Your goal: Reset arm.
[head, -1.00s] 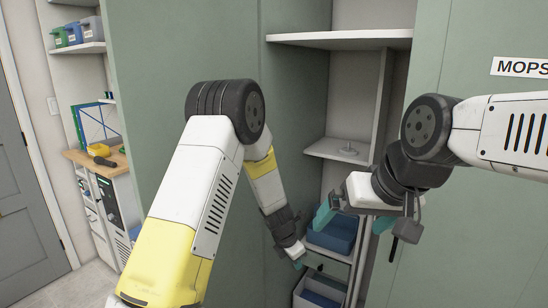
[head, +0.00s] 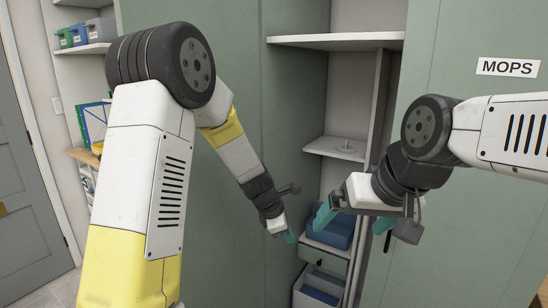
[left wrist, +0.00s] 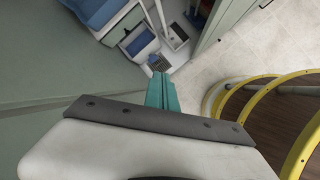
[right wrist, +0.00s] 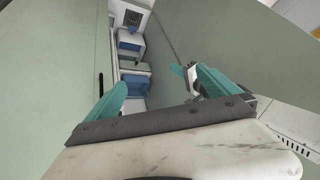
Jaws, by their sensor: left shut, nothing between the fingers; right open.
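My left gripper (head: 290,238) hangs at the end of the bent left arm, in front of the green cabinet, with its teal fingers together. In the left wrist view the closed teal fingers (left wrist: 162,92) point out over the floor with nothing between them. My right gripper (head: 350,226) is in front of the open cabinet section, its teal fingers spread wide and empty. In the right wrist view the two fingers stand well apart (right wrist: 152,92).
Green cabinet doors (head: 480,190) flank an open section with a white shelf (head: 335,40) and blue bins (head: 330,232). A MOPS label (head: 508,67) is on the right door. A grey door (head: 30,190) stands at far left. Yellow curved rails (left wrist: 235,95) show in the left wrist view.

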